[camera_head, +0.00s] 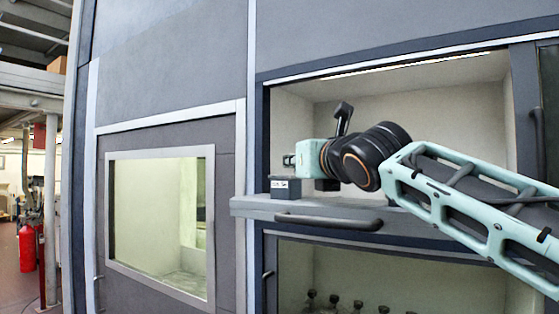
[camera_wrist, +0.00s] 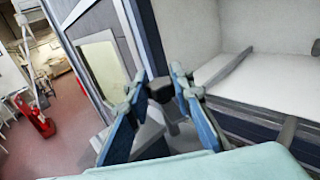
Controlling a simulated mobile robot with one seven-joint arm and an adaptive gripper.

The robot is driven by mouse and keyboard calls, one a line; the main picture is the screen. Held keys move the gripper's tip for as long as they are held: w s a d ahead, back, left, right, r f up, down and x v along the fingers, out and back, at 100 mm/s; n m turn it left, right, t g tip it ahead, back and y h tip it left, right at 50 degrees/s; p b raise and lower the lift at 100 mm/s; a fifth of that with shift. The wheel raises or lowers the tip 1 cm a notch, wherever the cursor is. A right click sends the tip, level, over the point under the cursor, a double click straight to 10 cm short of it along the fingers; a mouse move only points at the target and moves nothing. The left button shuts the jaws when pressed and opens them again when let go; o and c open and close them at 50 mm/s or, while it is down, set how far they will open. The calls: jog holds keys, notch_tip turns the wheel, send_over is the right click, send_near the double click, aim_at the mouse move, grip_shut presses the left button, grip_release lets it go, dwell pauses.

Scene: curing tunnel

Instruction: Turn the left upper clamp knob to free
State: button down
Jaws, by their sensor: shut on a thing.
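The left upper clamp knob (camera_wrist: 162,90) is a small dark piece between my fingertips in the wrist view. My gripper (camera_wrist: 159,80) has its two blue fingers shut on it, one on each side. In the head view my gripper (camera_head: 290,160) reaches left across the upper opening, just above a dark clamp block (camera_head: 286,188) with a pale label. The block stands at the left end of a grey shelf edge (camera_head: 255,207). The knob is hard to make out in the head view, and its turn angle cannot be read.
A dark handle bar (camera_head: 328,221) runs along the front below the shelf edge. A lower opening holds several dark-topped items (camera_head: 335,300). A framed window (camera_head: 160,225) is to the left. A red extinguisher (camera_head: 27,248) stands on the far-left floor.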

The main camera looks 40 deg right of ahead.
jog(key=shift+n+t+y, duration=0.3)
jog(key=shift+n+y, duration=0.3)
jog(key=shift+y, duration=0.3)
jog(key=shift+f+n+y, duration=0.1)
jog(key=shift+n+y, duration=0.2)
jog(key=shift+y, duration=0.1)
jog(key=c, duration=1.7)
grip_release()
jog(key=shift+o, duration=0.2)
jog(key=shift+r, duration=5.05)
